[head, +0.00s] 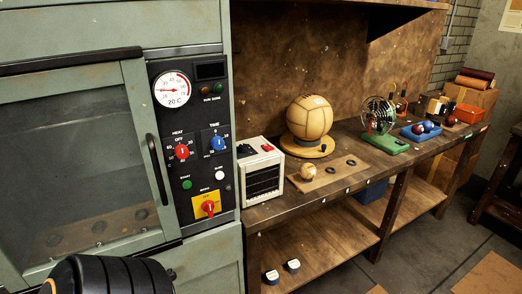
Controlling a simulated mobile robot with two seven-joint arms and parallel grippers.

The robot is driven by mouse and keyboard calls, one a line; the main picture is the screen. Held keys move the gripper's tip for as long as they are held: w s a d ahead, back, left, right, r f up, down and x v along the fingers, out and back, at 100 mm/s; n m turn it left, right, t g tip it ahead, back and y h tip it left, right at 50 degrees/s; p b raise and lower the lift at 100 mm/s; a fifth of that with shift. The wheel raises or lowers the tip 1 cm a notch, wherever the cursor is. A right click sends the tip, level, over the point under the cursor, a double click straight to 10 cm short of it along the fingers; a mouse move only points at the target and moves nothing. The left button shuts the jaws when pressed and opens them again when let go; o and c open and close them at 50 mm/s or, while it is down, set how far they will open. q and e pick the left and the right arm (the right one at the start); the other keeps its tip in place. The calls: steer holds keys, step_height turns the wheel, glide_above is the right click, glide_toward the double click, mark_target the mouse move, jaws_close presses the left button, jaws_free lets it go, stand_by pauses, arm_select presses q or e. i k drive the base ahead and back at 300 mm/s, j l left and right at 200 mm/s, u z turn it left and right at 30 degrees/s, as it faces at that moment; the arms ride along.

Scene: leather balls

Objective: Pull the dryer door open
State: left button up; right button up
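The dryer is a worn grey-green cabinet on the left in the head view. Its door (133,112) has a large dark window (70,165) and looks closed against the cabinet. A black upright handle (157,168) is on the door's right side, beside the control panel (192,130). Several dark round shapes show faintly behind the lower glass. A black ribbed part of my own body covers the bottom left corner, in front of the dryer. Neither gripper's fingers show, and nothing is seen touching the handle.
A wooden workbench (340,178) stands right of the dryer. It carries a white heater-like box (262,172), a large leather ball (309,117), a green-based wire cage (379,115) and a blue tray (418,135). Floor at the lower right (430,255) is clear.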

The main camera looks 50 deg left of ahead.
mark_target(132, 72)
steer(key=u, duration=3)
